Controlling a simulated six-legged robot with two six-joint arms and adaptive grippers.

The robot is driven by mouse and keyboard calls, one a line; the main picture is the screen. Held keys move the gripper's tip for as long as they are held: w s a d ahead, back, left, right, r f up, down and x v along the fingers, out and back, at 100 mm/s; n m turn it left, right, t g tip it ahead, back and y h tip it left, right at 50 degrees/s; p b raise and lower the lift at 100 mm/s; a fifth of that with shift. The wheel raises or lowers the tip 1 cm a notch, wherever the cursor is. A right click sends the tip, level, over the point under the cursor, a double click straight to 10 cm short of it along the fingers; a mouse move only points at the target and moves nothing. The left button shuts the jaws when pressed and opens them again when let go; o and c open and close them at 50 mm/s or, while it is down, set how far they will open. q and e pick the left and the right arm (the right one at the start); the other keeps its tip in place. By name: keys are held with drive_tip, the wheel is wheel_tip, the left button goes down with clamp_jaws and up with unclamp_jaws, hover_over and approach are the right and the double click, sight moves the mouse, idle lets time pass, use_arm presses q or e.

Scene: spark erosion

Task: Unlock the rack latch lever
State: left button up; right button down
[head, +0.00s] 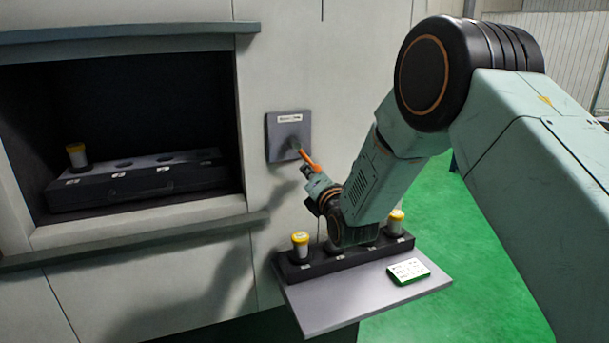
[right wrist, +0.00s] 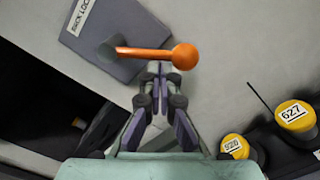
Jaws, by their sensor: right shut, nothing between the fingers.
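The rack latch lever (head: 309,159) is an orange arm pivoted on a grey plate (head: 275,130) on the machine front. In the right wrist view the lever (right wrist: 143,52) runs to the right across the picture, with a round orange knob at its end. The plate (right wrist: 112,40) there carries a partly cut-off label reading "RACK LOC". My right gripper (head: 313,178) is shut and empty, just below the lever. In the right wrist view its fingertips (right wrist: 160,68) are close under the lever near the knob; I cannot tell whether they touch. My left gripper is not in view.
Left of the plate, an open chamber holds a dark rack (head: 135,186) with one yellow-capped container (head: 77,155). Below my right arm, a grey shelf (head: 335,300) sticks out, with another dark rack of yellow-capped containers (head: 300,245) and a small white card (head: 408,271).

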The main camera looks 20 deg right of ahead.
use_arm(q)
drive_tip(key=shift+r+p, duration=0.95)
drive_tip(key=shift+p, duration=0.05)
use_arm(e)
drive_tip(key=shift+n, duration=0.3)
drive_tip(key=shift+w+d+r, duration=0.1)
drive_tip(key=shift+d+r, duration=1.8)
drive_tip(key=shift+r, duration=0.15)
